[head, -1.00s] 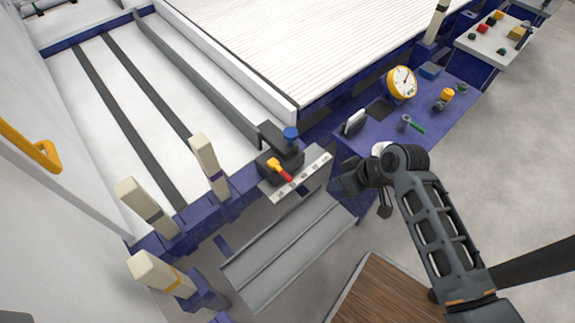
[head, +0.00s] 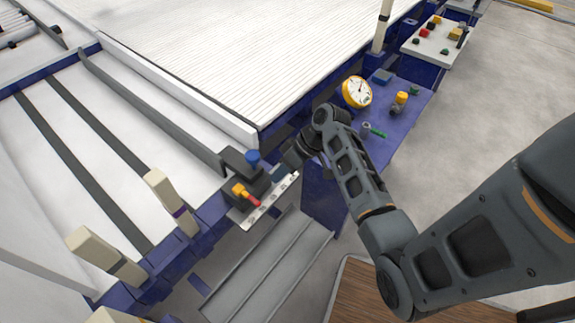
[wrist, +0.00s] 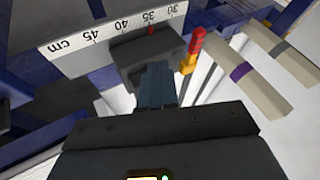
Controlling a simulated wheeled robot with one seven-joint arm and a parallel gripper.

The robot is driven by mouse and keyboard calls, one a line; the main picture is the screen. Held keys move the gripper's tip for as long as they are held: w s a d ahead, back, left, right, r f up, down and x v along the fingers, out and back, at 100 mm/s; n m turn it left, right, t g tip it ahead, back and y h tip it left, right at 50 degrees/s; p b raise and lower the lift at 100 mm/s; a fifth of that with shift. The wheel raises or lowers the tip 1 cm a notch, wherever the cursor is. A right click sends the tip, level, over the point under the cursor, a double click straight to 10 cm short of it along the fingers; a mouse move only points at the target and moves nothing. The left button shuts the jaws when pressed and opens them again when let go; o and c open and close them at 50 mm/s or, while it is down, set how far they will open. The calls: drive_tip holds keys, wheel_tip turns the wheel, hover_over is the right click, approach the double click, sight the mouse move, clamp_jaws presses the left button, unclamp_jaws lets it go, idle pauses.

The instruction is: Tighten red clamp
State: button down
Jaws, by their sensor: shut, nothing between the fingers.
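The red clamp (head: 251,199) is a short lever with a red handle and a yellow-orange base. It sits on a dark block (head: 240,170) at the corner of the blue frame, beside a white ruler strip (head: 268,205). In the wrist view, its red handle (wrist: 198,40) stands right of my gripper (wrist: 157,72). My gripper is shut and empty, with its fingers together in front of the dark block, apart from the clamp. In the head view, my gripper (head: 287,163) is just right of the block, and its fingertips are hard to make out.
A blue knob (head: 252,158) stands on the dark block. Cream posts (head: 170,200) rise from the blue frame on the left. A blue table (head: 400,125) with a yellow gauge (head: 357,92) and small parts is at the right. A grey step (head: 265,265) lies below.

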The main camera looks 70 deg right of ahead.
sight(254, 202)
drive_tip(key=w+a+f, duration=0.2)
drive_tip(key=a, duration=0.3)
drive_tip(key=shift+w+f, duration=0.25)
drive_tip(key=shift+w, duration=0.05)
drive_tip(key=shift+s+a+r+m+h+p, duration=0.1)
drive_tip(key=shift+a+m+h+p, duration=0.2)
drive_tip(key=shift+a+m+p, duration=0.4)
drive_tip(key=a+m+h+p, duration=0.1)
drive_tip(key=p, duration=0.1)
drive_tip(key=m+t+h+p, duration=0.1)
drive_tip(key=m+p, duration=0.1)
drive_tip(key=shift+a+r, duration=0.2)
drive_tip(key=shift+a, duration=0.15)
drive_tip(key=w+a+m+h+p, duration=0.3)
drive_tip(key=w+a+m+p, duration=0.1)
drive_tip(key=w+a+p, duration=0.1)
drive_tip(key=shift+w+a+f+m+p, duration=0.25)
drive_tip(key=shift+w+p, duration=0.25)
drive_tip(key=shift+p, duration=0.3)
